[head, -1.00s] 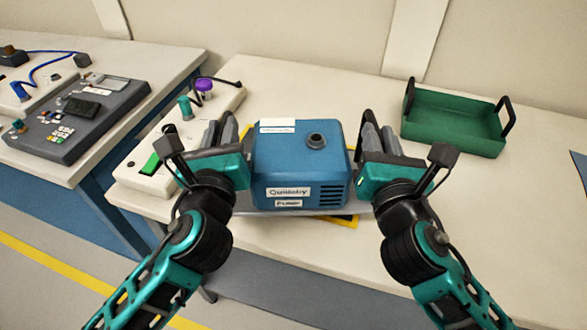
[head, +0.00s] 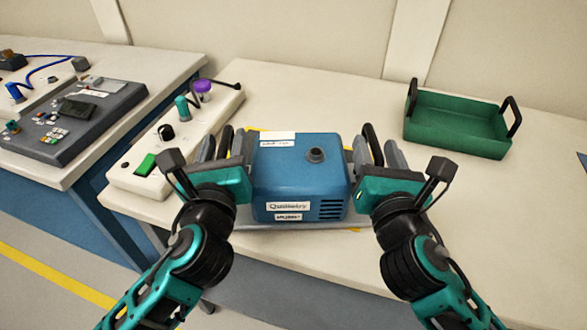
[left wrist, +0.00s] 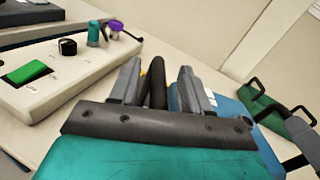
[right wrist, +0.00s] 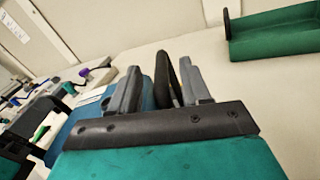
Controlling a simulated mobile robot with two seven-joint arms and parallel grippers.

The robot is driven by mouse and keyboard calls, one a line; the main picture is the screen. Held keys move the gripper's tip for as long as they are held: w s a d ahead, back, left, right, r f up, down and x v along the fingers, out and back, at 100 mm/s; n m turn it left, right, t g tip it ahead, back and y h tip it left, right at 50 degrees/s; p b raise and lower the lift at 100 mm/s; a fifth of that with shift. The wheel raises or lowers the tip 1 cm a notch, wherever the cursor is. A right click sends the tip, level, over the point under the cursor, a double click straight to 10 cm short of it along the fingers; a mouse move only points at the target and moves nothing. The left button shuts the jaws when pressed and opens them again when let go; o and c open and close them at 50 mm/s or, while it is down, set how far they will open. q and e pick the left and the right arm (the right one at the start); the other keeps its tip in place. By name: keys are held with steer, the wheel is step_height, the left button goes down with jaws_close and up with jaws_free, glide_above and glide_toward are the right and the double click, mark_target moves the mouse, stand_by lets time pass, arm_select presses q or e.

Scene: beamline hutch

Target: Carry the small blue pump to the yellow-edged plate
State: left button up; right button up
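The small blue pump (head: 297,180) sits upright over the yellow-edged plate, with a grey base under it. Most of the plate is hidden; yellow edge shows behind the pump (head: 256,129) and as a sliver at its front right. The pump has a black handle on each side. My left gripper (head: 222,147) is open, its grey fingers on either side of the left handle (left wrist: 157,85). My right gripper (head: 378,152) is open in the same way around the right handle (right wrist: 167,80). Gaps show between fingers and handles.
A green tray (head: 455,132) with black handles stands at the back right. A white control box (head: 150,172) with a green switch and knobs is close left of my left gripper. A grey instrument (head: 75,120) is on the left table. The bench right of the pump is clear.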

arm_select(q)
steer(key=shift+s, duration=0.5)
arm_select(e)
steer(key=shift+d, duration=0.1)
arm_select(q)
steer(key=s, duration=0.6)
steer(key=shift+s+d, duration=0.25)
arm_select(e)
steer(key=shift+s+d, duration=0.2)
steer(key=shift+s, duration=1.65)
steer(key=shift+s+d, duration=0.15)
steer(key=shift+s, duration=1.7)
arm_select(q)
steer(key=shift+s, duration=0.1)
arm_select(e)
steer(key=shift+s, duration=0.1)
